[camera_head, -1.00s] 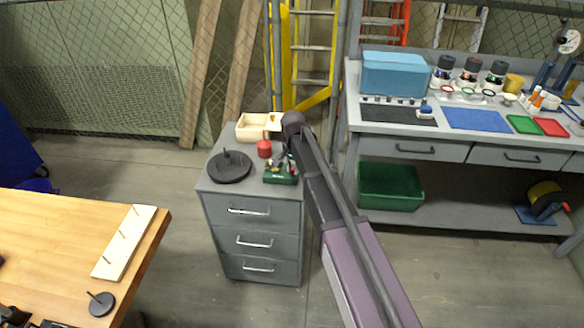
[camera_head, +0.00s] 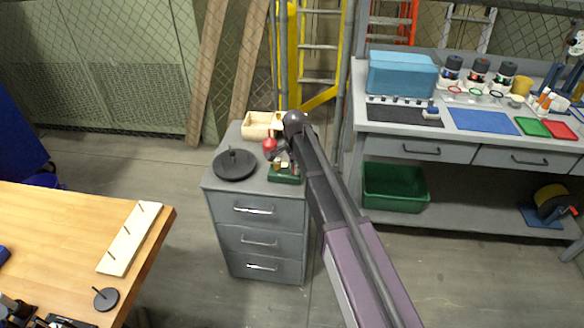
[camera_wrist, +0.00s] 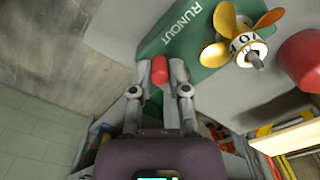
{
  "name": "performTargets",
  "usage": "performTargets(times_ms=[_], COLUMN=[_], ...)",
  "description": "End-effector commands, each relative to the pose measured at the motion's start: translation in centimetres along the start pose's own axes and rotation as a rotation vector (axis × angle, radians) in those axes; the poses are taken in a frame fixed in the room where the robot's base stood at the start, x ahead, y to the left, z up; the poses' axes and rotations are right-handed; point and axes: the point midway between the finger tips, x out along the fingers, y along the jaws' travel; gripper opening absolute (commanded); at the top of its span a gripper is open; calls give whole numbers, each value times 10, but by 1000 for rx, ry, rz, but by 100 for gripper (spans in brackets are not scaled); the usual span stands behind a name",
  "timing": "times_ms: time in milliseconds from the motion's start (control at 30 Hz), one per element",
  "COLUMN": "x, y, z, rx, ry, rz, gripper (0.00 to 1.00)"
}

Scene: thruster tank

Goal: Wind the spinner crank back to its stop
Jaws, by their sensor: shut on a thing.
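The spinner stand is a green base (camera_wrist: 205,48) marked "RUNOUT", carrying a yellow propeller (camera_wrist: 243,38) on a hub with a number band and a metal tip. A small red crank knob (camera_wrist: 159,70) sits at the near edge of the base in the wrist view. My gripper (camera_wrist: 161,72) is shut on this knob, one finger on each side. The crank arm beneath the knob is hidden. In the head view the green base (camera_head: 285,177) stands on the grey cabinet, and my gripper (camera_head: 281,157) is just above it, small and partly covered by my arm.
The grey cabinet (camera_head: 256,225) also bears a black disc with a peg (camera_head: 234,166), a wooden tray (camera_head: 257,126) and a red cylinder (camera_head: 270,147). The cylinder also shows close to the propeller in the wrist view (camera_wrist: 302,62). A workbench (camera_head: 465,140) stands to the right.

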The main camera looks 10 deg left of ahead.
Motion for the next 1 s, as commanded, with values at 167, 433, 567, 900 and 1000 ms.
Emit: performTargets(times_ms=[167,433,567,900,1000], x=[0,0,0,-4,-10], y=[1,0,0,-1,-1], z=[3,2,1,1,1], rx=[-3,-3,-3,-3,-3], ry=[-7,-3,-2,-1,-1], rz=[1,0,-1,-1,-1], gripper=[37,58,58,58,58])
